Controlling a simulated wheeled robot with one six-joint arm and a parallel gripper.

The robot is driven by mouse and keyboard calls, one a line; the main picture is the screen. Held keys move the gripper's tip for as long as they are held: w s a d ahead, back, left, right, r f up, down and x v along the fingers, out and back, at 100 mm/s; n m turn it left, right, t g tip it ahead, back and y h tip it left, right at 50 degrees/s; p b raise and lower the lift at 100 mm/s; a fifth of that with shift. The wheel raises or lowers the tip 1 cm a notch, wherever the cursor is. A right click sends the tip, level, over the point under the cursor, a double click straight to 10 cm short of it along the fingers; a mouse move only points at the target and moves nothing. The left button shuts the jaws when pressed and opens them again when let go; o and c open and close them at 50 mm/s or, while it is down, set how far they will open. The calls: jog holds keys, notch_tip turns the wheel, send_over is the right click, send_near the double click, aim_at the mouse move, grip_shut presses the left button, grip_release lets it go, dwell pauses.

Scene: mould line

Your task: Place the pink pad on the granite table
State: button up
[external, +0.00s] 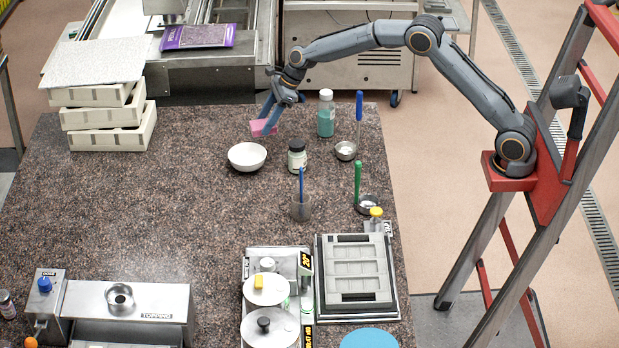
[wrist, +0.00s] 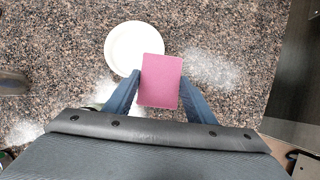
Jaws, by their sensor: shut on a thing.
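The pink pad (wrist: 160,80) is a flat rectangular block held between the two blue fingers of my gripper (wrist: 158,92) in the wrist view. In the external view the pad (external: 262,128) is at the fingertips of my gripper (external: 269,118), near the far edge of the speckled brown granite table (external: 200,210). My gripper is shut on the pad. I cannot tell whether the pad touches the table or hangs a little above it. In the wrist view the granite (wrist: 60,60) lies under the pad, with pale powdery patches around it.
A white bowl (external: 247,156) stands close to the pad, also in the wrist view (wrist: 130,45). A lidded jar (external: 297,158), a teal bottle (external: 326,115) and a small metal bowl (external: 345,151) stand to the right. Stacked white trays (external: 110,118) stand at the left. The table's middle is clear.

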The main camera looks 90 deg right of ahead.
jog(key=s+d+m+h, duration=0.1)
jog(key=s+d+m, duration=0.2)
jog(key=s+d, duration=0.25)
jog(key=f+p, duration=0.1)
jog(key=f, duration=0.2)
jog(key=f+p, duration=0.1)
jog(key=f, duration=0.2)
jog(key=d+f+p, duration=0.1)
jog(key=f, duration=0.2)
jog(key=shift+w+p, duration=0.3)
jog(key=shift+w, duration=0.05)
jog(key=shift+f, duration=0.15)
jog(key=o, duration=1)
jog(key=shift+o, duration=0.2)
